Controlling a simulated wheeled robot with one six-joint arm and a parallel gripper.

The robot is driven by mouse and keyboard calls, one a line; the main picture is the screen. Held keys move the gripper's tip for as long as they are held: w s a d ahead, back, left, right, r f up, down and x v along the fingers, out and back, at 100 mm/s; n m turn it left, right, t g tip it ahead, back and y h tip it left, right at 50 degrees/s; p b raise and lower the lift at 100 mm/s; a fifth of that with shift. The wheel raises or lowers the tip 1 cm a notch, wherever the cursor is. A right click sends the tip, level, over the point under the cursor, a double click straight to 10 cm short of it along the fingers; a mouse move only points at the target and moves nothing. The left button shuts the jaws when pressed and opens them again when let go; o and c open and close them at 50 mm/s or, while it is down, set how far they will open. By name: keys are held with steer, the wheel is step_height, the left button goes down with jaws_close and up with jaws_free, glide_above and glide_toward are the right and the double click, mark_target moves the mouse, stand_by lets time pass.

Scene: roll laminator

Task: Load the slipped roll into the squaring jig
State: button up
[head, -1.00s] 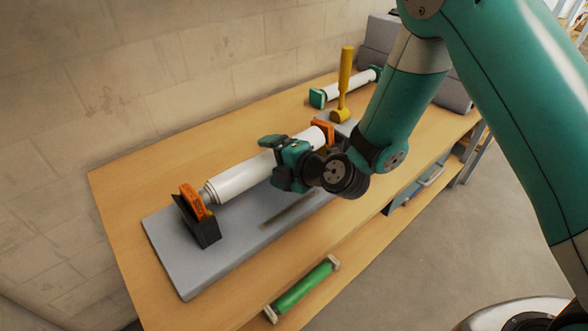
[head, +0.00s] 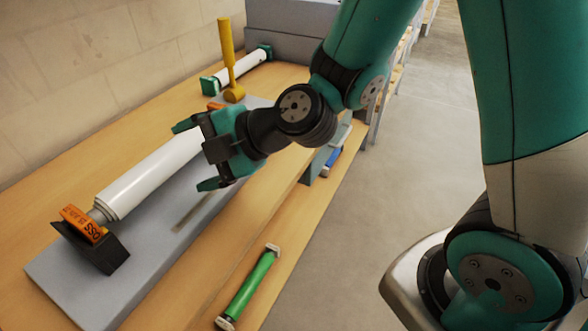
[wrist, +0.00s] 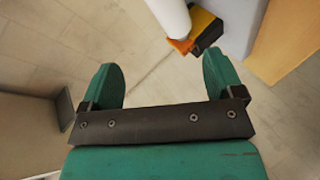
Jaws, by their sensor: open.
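The white roll (head: 150,177) lies lengthwise along the grey jig plate (head: 95,285). Its near end shaft sits at the orange-and-black end block (head: 90,243); whether it is fully seated is not clear. The far orange block (head: 215,106) is partly hidden by my gripper. My gripper (head: 193,155) is open and empty, its fingers spread near the far half of the roll, apparently above it. In the wrist view my gripper (wrist: 162,72) has nothing between its fingers; the roll (wrist: 170,14) and an orange-and-black block (wrist: 193,36) show beyond it at the top.
A yellow mallet (head: 228,60) stands behind the jig. A white roll with green ends (head: 236,70) lies at the back of the bench by grey boxes (head: 290,30). The wall runs along the left; open floor is right.

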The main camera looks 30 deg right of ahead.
steer(key=s+d+r+m+g+h, duration=0.2)
steer(key=s+d+m+g+h, duration=0.1)
steer(key=s+m, duration=0.5)
steer(key=s+d+r+m+g+h, duration=0.3)
steer(key=s+d+m, duration=0.3)
steer(key=s+m, duration=0.2)
steer(key=shift+s+m+g+h, duration=0.15)
steer(key=shift+m+g+h, duration=0.2)
steer(key=shift+g, duration=0.25)
